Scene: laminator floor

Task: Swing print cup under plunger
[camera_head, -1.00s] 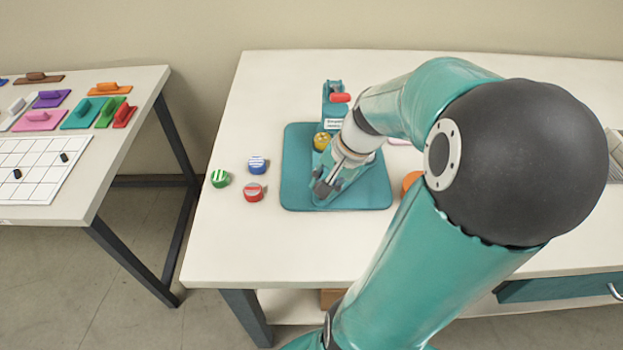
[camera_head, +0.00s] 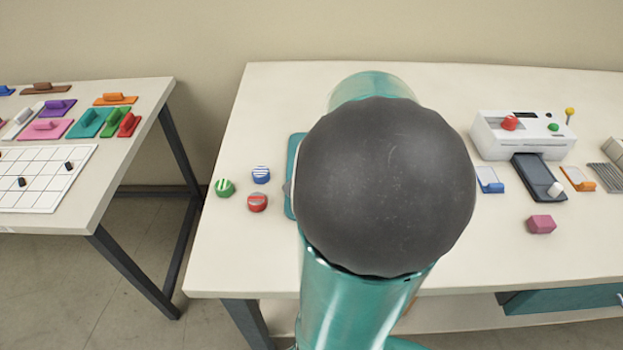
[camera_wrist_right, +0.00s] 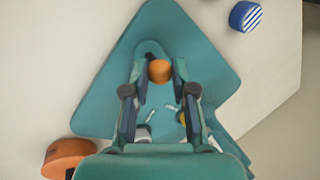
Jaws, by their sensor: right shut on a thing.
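In the right wrist view, my right gripper (camera_wrist_right: 160,76) is shut on an orange knob (camera_wrist_right: 159,70) on a rounded teal arm above a teal base plate (camera_wrist_right: 205,60). Below the knob, between and beside the fingers, a white-grey round part (camera_wrist_right: 142,131) and a bit of yellow (camera_wrist_right: 181,118) show; I cannot tell which is the print cup. In the head view, my arm hides the press, plunger and gripper. Only the left edge of the base plate (camera_head: 291,195) shows there. My left gripper is not in view.
Green (camera_head: 224,187), blue (camera_head: 261,174) and red (camera_head: 257,202) striped pieces lie left of the plate. A white machine (camera_head: 490,145) stands at the right, with a pink block (camera_head: 541,224) in front. An orange round thing (camera_wrist_right: 62,156) lies beside the plate. A side table (camera_head: 75,222) stands left.

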